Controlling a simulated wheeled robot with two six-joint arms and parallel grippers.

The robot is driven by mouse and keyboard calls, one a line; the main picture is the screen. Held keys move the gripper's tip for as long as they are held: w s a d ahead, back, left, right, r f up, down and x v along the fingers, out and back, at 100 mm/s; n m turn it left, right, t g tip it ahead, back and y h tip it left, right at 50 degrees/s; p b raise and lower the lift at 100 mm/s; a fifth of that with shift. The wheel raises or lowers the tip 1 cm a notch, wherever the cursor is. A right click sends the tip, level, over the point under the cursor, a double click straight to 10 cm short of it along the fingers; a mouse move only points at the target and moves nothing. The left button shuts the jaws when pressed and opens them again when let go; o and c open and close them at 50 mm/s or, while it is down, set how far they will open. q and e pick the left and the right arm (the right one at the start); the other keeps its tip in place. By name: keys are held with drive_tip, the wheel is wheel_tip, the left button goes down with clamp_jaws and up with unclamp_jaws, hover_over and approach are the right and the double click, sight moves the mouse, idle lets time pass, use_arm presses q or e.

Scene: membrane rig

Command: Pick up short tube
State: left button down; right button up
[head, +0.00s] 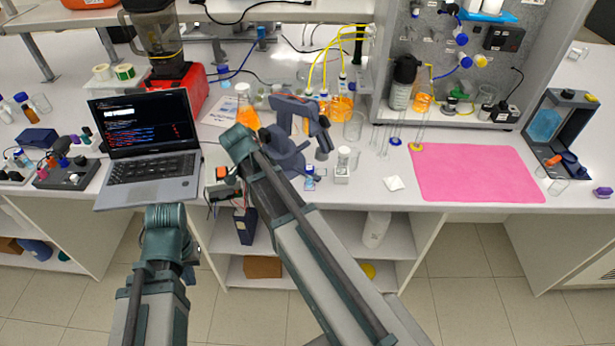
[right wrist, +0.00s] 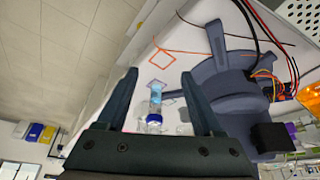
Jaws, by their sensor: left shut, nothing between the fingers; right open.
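A short clear tube with blue on it (right wrist: 155,96) stands near the front edge of the bench in the right wrist view. It also shows in the head view (head: 310,178), just right of my long right arm link. My right gripper (right wrist: 160,75) is open, and the tube appears in the gap between its fingers, somewhat beyond them; nothing is gripped. In the head view my right gripper is hidden behind my arm. My left gripper (head: 195,250) is mostly hidden by its own arm, shut and empty, in front of the bench below the laptop.
A blue-grey stand (right wrist: 222,75) with splayed legs is close beside the tube, with wires behind it. A white-capped vial (head: 343,165) stands to the tube's right. A laptop (head: 150,165) is at the left. The pink mat (head: 470,172) is bare.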

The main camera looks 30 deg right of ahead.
sight(310, 167)
drive_tip(key=d, duration=0.7)
drive_tip(key=shift+w+d, duration=0.1)
drive_tip(key=shift+d, duration=0.3)
drive_tip(key=d, duration=0.4)
drive_tip(key=shift+w+d+f, duration=0.1)
drive_tip(key=shift+d+f, duration=0.1)
drive_tip(key=shift+f+b, duration=0.7)
drive_tip(key=shift+b, duration=0.25)
drive_tip(key=shift+d+f+b, duration=0.35)
drive_tip(key=shift+f+b, duration=0.15)
clamp_jaws()
